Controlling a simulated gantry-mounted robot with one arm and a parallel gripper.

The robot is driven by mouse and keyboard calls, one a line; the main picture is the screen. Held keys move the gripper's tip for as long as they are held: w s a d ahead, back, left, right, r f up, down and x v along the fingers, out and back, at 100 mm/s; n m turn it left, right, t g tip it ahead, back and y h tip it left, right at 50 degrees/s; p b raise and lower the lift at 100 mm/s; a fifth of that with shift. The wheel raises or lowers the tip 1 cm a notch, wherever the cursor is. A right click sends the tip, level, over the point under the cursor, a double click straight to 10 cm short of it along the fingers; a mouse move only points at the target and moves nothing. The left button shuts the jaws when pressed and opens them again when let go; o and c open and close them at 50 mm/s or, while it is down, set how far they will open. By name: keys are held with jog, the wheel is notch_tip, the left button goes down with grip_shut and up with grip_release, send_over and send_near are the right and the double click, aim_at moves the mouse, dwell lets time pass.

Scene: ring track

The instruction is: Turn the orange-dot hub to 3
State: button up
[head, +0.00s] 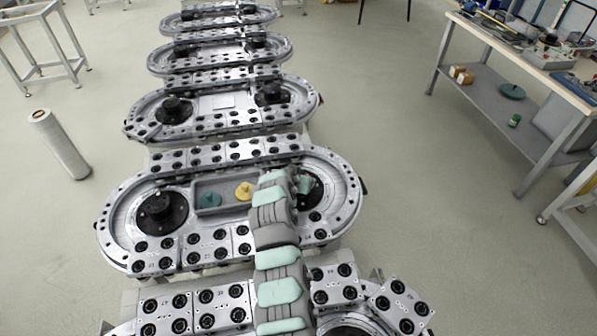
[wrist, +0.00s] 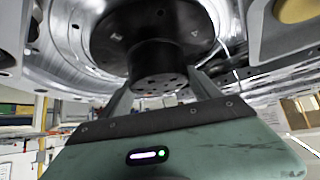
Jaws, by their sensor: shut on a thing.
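My gripper (wrist: 160,85) is shut on the black central boss of a hub (wrist: 157,60), one finger on each side, in the wrist view. In the head view my gripper (head: 303,184) is over the hub (head: 316,193) at the right end of the nearer complete ring track (head: 345,185); my arm hides part of it. A second black hub (head: 160,209) is at the left end of that track. I cannot make out an orange dot on either hub or read any numbers around them.
A grey tray (head: 223,207) in the track's middle holds a teal piece (head: 209,199) and a yellow piece (head: 243,190). More tracks stand behind, and part of one in front. Floor between is clear.

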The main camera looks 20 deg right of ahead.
jog(key=shift+s+d+r+n+t+y+p, duration=0.1)
jog(key=shift+n+t+y+p, duration=0.15)
jog(key=shift+n+p, duration=0.2)
jog(key=shift+s+d+r+n+t+y+p, duration=0.1)
jog(key=shift+n+t+y+p, duration=0.05)
jog(key=shift+n+y+p, duration=0.25)
jog(key=shift+w+f+n+t+y, duration=0.2)
jog(key=shift+n+t+y, duration=0.2)
jog(key=shift+n+y, duration=0.4)
jog(key=shift+f+n+y+b, duration=0.2)
jog(key=shift+n+y+b, duration=0.35)
jog(key=shift+n+b, duration=0.5)
jog(key=n+b, duration=0.1)
jog(key=n+y+b, duration=0.1)
jog(key=b, duration=0.1)
jog(key=shift+f, duration=0.25)
jog(key=n+y+b, duration=0.3)
jog(key=b, duration=0.4)
jog(key=shift+a, duration=0.1)
jog(key=n+b, duration=0.1)
jog(key=b, duration=0.1)
jog(key=n+y+b, duration=0.1)
jog(key=b, duration=0.1)
jog(key=shift+r, duration=0.25)
jog(key=shift+a+g+y+b, duration=0.1)
jog(key=shift+g+y+b, duration=0.2)
jog(key=shift+b, duration=0.1)
jog(key=shift+r+n+g+y+b, duration=0.1)
jog(key=shift+n+g+y+b, duration=0.6)
jog(key=shift+b, duration=2.1)
